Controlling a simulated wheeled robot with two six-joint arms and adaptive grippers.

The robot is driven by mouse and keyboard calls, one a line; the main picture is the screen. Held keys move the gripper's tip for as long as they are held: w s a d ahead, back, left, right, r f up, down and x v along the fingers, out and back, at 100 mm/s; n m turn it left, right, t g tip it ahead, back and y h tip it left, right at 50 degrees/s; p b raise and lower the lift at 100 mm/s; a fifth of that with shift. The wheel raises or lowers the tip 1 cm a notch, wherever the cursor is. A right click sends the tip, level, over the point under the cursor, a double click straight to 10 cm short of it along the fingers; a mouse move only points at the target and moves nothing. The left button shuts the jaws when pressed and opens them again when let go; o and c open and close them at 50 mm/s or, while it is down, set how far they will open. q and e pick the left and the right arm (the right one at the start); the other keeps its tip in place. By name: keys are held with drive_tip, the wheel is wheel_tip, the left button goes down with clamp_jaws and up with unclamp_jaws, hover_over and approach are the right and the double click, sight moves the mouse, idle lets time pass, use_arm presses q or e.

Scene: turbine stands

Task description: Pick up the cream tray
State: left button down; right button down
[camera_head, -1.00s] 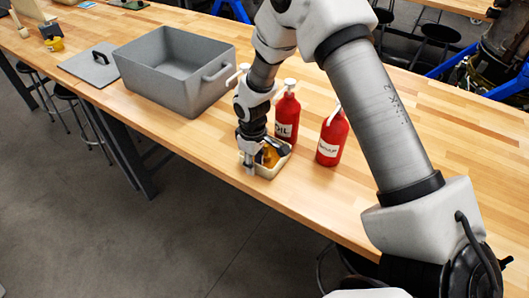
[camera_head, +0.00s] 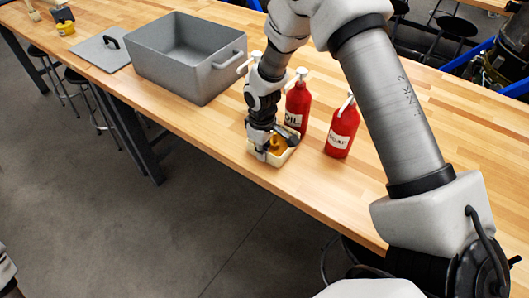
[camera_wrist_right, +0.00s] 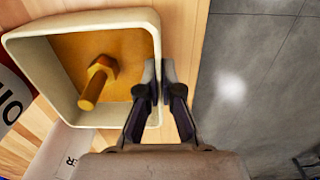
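The cream tray (camera_head: 284,158) sits on the wooden bench near its front edge, with a brass-coloured bolt (camera_head: 276,143) in it. In the right wrist view the tray (camera_wrist_right: 30,45) is a rounded square box, and the bolt (camera_wrist_right: 98,82) lies inside. My right gripper (camera_head: 263,152) points down at the tray's near-left side. In the wrist view its fingertips (camera_wrist_right: 159,76) are close together, one inside and one outside the tray wall, with the wall pinched between them. The tray appears to rest on the bench. My left gripper is not in view.
Red pump bottles stand close behind and right of the tray: one labelled OIL (camera_head: 298,105) and another (camera_head: 341,133). A grey bin (camera_head: 190,75) and its lid (camera_head: 100,54) are to the left. The bench front between bin and tray is clear.

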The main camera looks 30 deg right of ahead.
wheel_tip(320, 180, up, 2)
drive_tip(key=shift+r+b, duration=0.1)
drive_tip(key=shift+b, duration=0.35)
drive_tip(key=shift+s+a+r, duration=0.1)
drive_tip(key=shift+s+r, duration=0.05)
drive_tip(key=shift+r, duration=0.1)
drive_tip(key=s+a+r+b, duration=0.1)
drive_tip(key=s+a+b, duration=0.5)
drive_tip(key=s+a, duration=0.3)
drive_tip(key=s, duration=0.3)
drive_tip(key=shift+s+a+r, duration=0.25)
drive_tip(key=shift+s+r, duration=0.05)
drive_tip(key=shift+s, duration=0.05)
